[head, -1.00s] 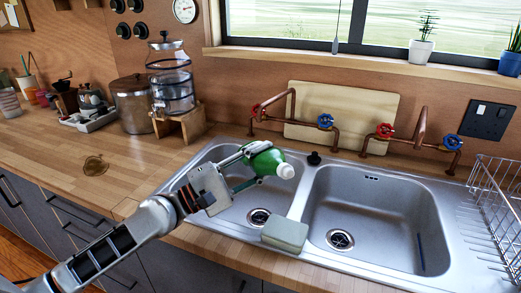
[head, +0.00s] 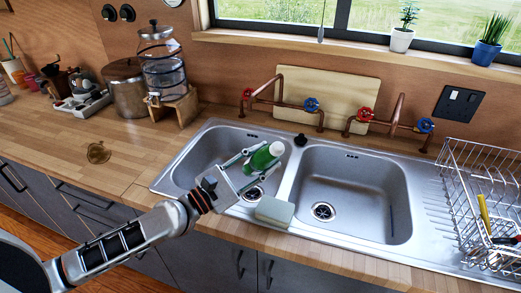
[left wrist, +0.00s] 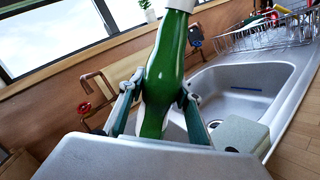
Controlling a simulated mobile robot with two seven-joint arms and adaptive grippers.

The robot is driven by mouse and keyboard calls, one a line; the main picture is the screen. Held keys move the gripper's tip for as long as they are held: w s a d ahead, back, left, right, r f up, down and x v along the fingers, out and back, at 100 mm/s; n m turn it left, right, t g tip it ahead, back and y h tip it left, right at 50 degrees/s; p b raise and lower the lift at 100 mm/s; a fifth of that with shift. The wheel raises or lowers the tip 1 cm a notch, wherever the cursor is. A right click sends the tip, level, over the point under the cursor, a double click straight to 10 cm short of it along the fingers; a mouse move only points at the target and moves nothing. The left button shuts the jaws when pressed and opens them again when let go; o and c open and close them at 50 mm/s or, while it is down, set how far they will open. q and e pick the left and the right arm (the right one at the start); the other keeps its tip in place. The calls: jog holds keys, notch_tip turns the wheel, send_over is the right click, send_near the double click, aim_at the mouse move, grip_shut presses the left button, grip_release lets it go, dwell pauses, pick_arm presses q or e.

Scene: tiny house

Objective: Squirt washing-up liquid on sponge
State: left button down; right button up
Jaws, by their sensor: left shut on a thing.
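A green bottle of washing-up liquid (head: 262,157) with a white cap is held in my left gripper (head: 254,168) above the left basin. The bottle is tilted, its cap towards the upper right in the head view. In the left wrist view the bottle (left wrist: 163,75) stands between the two fingers of my left gripper (left wrist: 162,98), which press on its sides. The pale grey-green sponge (head: 275,211) lies on the front rim of the sink between the two basins, below and apart from the bottle. The sponge (left wrist: 240,134) also shows at the lower right of the wrist view. My right gripper is not in view.
The double sink (head: 355,190) has empty basins. Copper taps (head: 280,95) with red and blue handles stand behind it. A wire dish rack (head: 475,195) is at the right. The wooden counter (head: 120,170) is mostly clear at the left.

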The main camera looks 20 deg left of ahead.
pick_arm(q)
jog(key=shift+s+d+r+n+b, duration=0.25)
jog(key=shift+s+d+n+b, duration=0.1)
jog(key=shift+s+n+b, duration=0.2)
jog(key=s+d+n, duration=0.1)
jog(key=n, duration=0.1)
jog(key=s+d+n+y, duration=0.1)
jog(key=n, duration=0.1)
jog(key=s+d+r+n+g+p, duration=0.1)
jog(key=s+d+n, duration=0.1)
jog(key=n, duration=0.1)
jog(key=shift+s+y, duration=0.1)
jog(key=shift+y, duration=0.3)
